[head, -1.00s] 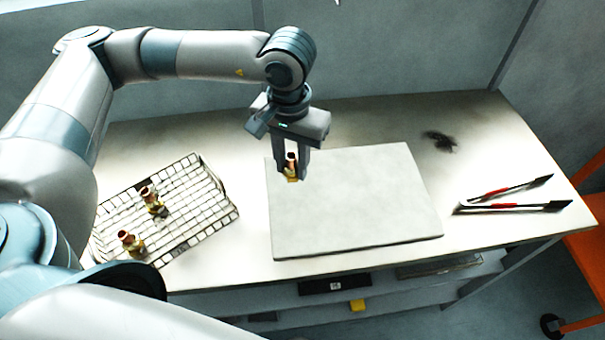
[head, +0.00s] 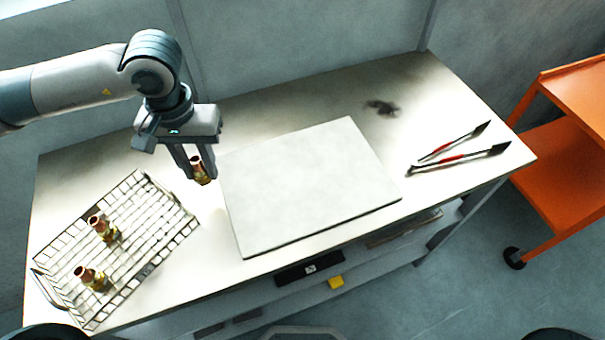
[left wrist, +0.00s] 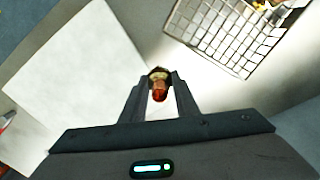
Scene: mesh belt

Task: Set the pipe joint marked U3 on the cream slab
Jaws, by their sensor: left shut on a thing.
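A brass-and-copper pipe joint (head: 201,172) is between the fingers of my left gripper (head: 200,180), which is shut on it. The joint also shows between the fingertips in the left wrist view (left wrist: 158,84). No marking on it can be read. The cream slab (head: 305,185) is a flat, pale, bare square on the bench. In the head view my left gripper appears just left of the slab's far left corner, and the joint looks apart from the slab. In the left wrist view the slab (left wrist: 75,75) is left of the joint. My right gripper is not in view.
A wire mesh tray (head: 150,268) at the left holds two similar pipe joints (head: 104,228) (head: 92,278). Red-handled tongs (head: 460,155) lie right of the slab. A dark stain (head: 381,107) marks the bench behind. An orange cart (head: 565,160) stands at the far right.

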